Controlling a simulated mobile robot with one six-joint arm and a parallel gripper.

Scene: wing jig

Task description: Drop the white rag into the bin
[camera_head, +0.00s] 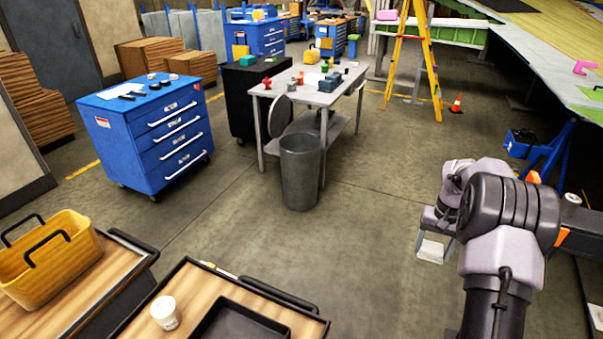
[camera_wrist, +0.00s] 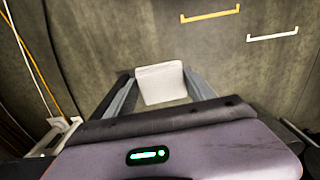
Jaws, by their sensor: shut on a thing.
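The white rag (camera_head: 430,250) hangs at my gripper (camera_head: 436,238) in the head view, at the right, above open floor. In the wrist view the rag (camera_wrist: 160,83) is a pale, squarish piece between the two dark fingers of my gripper (camera_wrist: 163,90), which is shut on it. The bin (camera_head: 301,175) is a dark grey, open-topped cylinder standing on the floor near the middle of the head view, left of my gripper and well apart from it. A round grey lid-like disc (camera_head: 279,116) stands upright at its rim. The inside bottom of the bin is hidden.
A grey table (camera_head: 318,97) with small parts stands behind the bin. A blue drawer cabinet (camera_head: 150,143) is to its left. Wooden-topped carts with a yellow tote (camera_head: 48,262) and a white cup (camera_head: 165,312) fill the lower left. Floor between bin and gripper is clear.

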